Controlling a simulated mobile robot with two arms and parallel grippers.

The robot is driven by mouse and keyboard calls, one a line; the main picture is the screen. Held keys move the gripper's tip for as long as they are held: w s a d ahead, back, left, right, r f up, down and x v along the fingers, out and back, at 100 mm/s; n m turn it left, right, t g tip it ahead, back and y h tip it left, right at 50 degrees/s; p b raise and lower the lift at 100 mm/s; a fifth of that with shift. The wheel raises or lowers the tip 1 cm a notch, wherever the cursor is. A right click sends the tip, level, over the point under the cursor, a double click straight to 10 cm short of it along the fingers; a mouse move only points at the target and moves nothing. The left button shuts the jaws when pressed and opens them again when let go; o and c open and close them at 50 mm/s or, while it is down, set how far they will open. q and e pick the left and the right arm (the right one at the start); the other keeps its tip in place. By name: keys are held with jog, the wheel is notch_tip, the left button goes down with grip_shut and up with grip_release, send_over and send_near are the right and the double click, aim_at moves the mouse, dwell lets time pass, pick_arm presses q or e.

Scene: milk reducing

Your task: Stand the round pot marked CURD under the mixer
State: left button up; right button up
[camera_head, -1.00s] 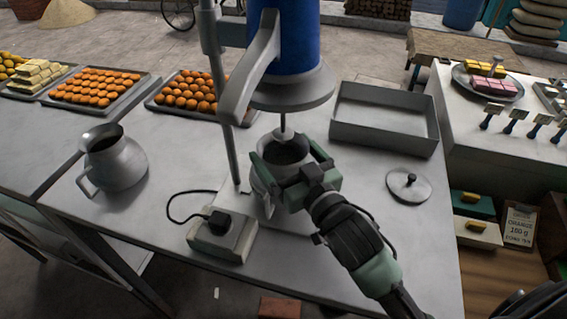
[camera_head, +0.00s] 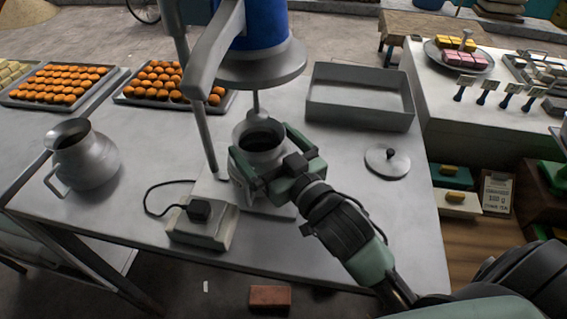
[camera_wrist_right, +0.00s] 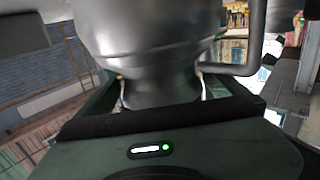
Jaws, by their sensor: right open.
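A round grey metal pot (camera_head: 259,136) with a dark open mouth stands upright on the mixer's base plate (camera_head: 218,196), below the mixer's shaft. No CURD mark can be read on it. The mixer (camera_head: 252,62) has a blue motor, a grey flange and a grey post. My right gripper (camera_head: 262,150) is open, with one finger on each side of the pot. In the right wrist view the pot (camera_wrist_right: 158,40) fills the space between the fingers, its handle at the right. Whether the fingers touch it is unclear. My left gripper is not in view.
A second grey jug (camera_head: 88,160) stands at the left. A grey box with a cable (camera_head: 203,228) sits left of the base. An empty tray (camera_head: 360,97) and a round lid (camera_head: 387,162) are to the right. Trays of orange balls (camera_head: 160,82) lie behind.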

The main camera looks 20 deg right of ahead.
aim_at(272, 154)
jog(key=s, duration=0.4)
jog(key=shift+s+d+f, duration=0.15)
jog(key=shift+d, duration=0.25)
jog(key=shift+s+d+r+p, duration=0.1)
jog(key=shift+s+d+p, duration=0.1)
jog(key=shift+s+p, duration=0.65)
jog(key=shift+s+d+r+p, duration=0.1)
jog(key=shift+s+d+p, duration=0.1)
jog(key=shift+s+p, duration=0.6)
jog(key=shift+s+d+p, duration=0.2)
jog(key=shift+s+p, duration=0.25)
jog(key=shift+s, duration=0.75)
